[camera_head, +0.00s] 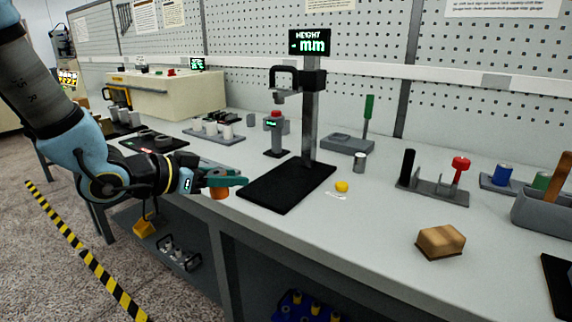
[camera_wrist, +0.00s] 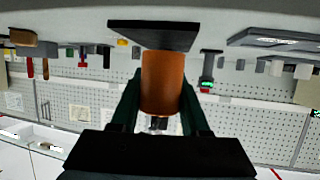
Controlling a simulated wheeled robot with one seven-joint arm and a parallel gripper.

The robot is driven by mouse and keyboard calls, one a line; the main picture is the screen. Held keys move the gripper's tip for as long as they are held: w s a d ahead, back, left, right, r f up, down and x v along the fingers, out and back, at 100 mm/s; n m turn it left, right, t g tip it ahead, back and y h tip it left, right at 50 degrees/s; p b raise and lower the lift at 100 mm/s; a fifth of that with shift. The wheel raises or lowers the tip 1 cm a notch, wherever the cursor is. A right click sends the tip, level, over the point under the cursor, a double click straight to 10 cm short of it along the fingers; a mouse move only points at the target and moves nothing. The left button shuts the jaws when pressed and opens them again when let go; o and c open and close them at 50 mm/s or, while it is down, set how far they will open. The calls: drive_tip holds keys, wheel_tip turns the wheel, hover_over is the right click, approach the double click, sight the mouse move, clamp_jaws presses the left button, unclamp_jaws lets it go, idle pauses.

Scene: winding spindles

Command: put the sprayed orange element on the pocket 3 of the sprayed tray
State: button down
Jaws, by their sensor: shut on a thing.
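My gripper (camera_head: 228,179) is shut on an orange cylinder (camera_head: 219,193), the orange element. It is held in the air by the bench's front edge, left of the black base of the height gauge. In the wrist view the orange element (camera_wrist: 163,82) stands between the two dark green fingers of my gripper (camera_wrist: 162,100). A grey tray (camera_head: 230,141) with several white and grey cylinders stands farther back on the bench. It also shows at the upper right of the wrist view (camera_wrist: 275,36). I cannot tell whether it is the sprayed tray, and no pocket numbers are readable.
The height gauge (camera_head: 311,120) rises from its black base (camera_head: 285,187) right of my gripper. A red-topped device (camera_head: 276,135) stands behind it. A black mat (camera_head: 140,147) with dark rings lies left of the grey tray. A yellow piece (camera_head: 342,186) and a wooden block (camera_head: 440,241) lie right.

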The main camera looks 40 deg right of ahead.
drive_tip(key=p, duration=0.1)
drive_tip(key=d+p, duration=0.1)
drive_tip(key=shift+s+d+r+p, duration=0.1)
drive_tip(key=shift+d+r+p, duration=0.05)
drive_tip(key=shift+r+p, duration=0.2)
drive_tip(key=p, duration=0.2)
hover_over(288, 181)
drive_tip(key=a, duration=0.2)
drive_tip(key=shift+s+d+f, duration=0.1)
drive_tip(key=shift+d+f, duration=0.1)
drive_tip(key=shift+f, duration=0.3)
drive_tip(key=shift+p+x, duration=0.5)
drive_tip(key=shift+x, duration=0.45)
drive_tip(key=shift+f+p, duration=0.4)
drive_tip(key=shift+f, duration=0.9)
drive_tip(key=shift+f, duration=0.1)
drive_tip(key=shift+f+b, duration=0.15)
drive_tip(key=shift+b, duration=0.15)
drive_tip(key=shift+c, duration=2)
unclamp_jaws()
